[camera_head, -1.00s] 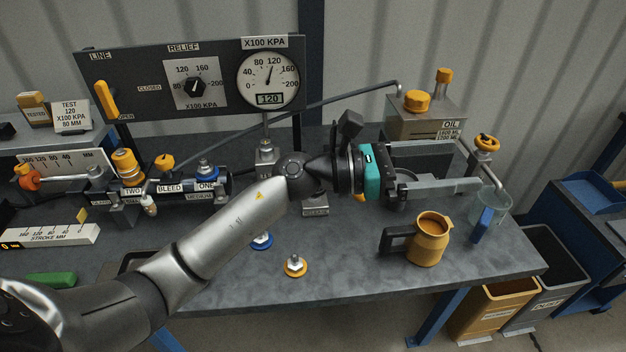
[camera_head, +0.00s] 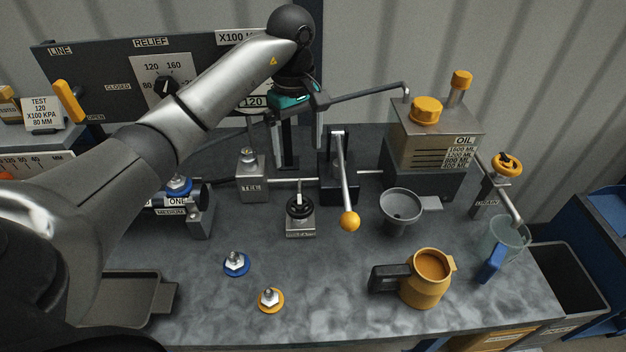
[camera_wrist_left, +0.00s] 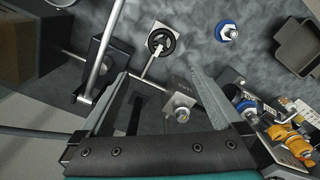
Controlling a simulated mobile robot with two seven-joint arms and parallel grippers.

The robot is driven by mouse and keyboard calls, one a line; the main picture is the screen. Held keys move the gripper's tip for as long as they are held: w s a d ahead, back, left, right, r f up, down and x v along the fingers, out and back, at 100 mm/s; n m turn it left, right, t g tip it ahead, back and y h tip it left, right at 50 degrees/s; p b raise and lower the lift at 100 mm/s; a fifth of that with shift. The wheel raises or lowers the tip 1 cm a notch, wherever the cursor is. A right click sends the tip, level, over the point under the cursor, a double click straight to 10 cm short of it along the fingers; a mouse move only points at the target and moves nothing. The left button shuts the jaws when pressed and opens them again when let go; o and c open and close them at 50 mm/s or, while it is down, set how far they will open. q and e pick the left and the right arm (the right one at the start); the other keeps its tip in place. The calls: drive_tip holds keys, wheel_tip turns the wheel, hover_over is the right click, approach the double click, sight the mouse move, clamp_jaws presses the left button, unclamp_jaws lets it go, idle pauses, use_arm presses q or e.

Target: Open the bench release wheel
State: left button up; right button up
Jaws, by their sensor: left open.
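The bench release wheel is a small black handwheel (camera_head: 299,207) on a grey block (camera_head: 300,226) with a label, in the middle of the bench. It also shows from above as a black spoked wheel in the left wrist view (camera_wrist_left: 162,40). My left gripper (camera_head: 298,150) points down above and behind the wheel, with its fingers apart and empty. In the left wrist view the open fingertips (camera_wrist_left: 160,75) lie apart from the wheel, which shows beyond them. My right gripper is not in view.
A lever with an orange ball (camera_head: 349,221) stands just right of the wheel. The TEE block (camera_head: 252,177) is to its left. A funnel (camera_head: 401,206) and an orange jug (camera_head: 428,278) are further right. Two couplers lie in front, and the front of the bench is mostly clear.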

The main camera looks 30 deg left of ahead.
use_arm(q)
approach(298, 203)
wheel_tip(298, 203, down, 7)
drive_tip(key=shift+f, duration=0.9)
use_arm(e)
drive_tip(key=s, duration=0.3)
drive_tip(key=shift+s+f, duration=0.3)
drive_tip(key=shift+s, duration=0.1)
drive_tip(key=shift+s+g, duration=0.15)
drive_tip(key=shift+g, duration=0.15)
use_arm(q)
drive_tip(key=c, duration=1.2)
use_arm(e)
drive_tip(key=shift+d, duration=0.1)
